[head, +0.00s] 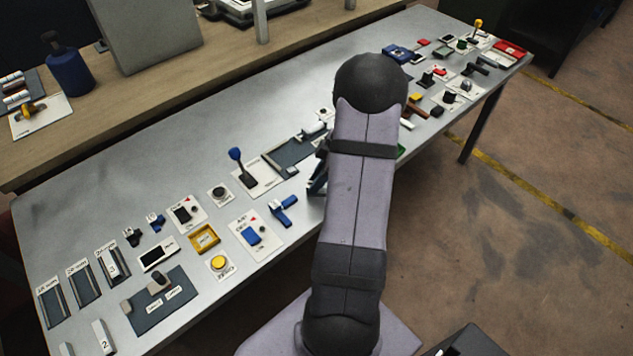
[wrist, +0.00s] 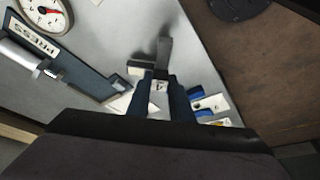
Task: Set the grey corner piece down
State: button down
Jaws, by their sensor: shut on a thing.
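In the wrist view my gripper (wrist: 160,84) has its two dark blue fingers closed on a grey piece (wrist: 164,55), which I take to be the grey corner piece. Its upright grey arm sticks out beyond the fingertips, and a lighter block shows at its left. The part between the fingers is mostly hidden. The piece is over the grey metal table (wrist: 205,70); I cannot tell whether it touches the top. In the head view my arm hides the piece and most of the gripper; only a dark blue part shows at its left edge.
In the wrist view a round dial (wrist: 42,12) and a dark plate marked PRESS (wrist: 75,70) lie to the left, and blue-and-white parts (wrist: 210,104) to the right. In the head view, switches and blocks crowd the long table (head: 130,195); its back strip is largely bare.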

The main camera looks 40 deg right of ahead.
jog(key=shift+f, duration=0.7)
jog(key=shift+f, duration=0.2)
jog(key=c, duration=1.6)
grip_release()
jog(key=shift+r, duration=0.1)
jog(key=shift+r, duration=0.1)
jog(key=shift+r, duration=0.15)
jog(key=shift+d+r, duration=0.25)
jog(key=shift+r, duration=0.05)
jog(key=b+v, duration=0.3)
jog(key=v, duration=0.8)
jog(key=shift+s, duration=0.2)
jog(key=shift+a, duration=0.2)
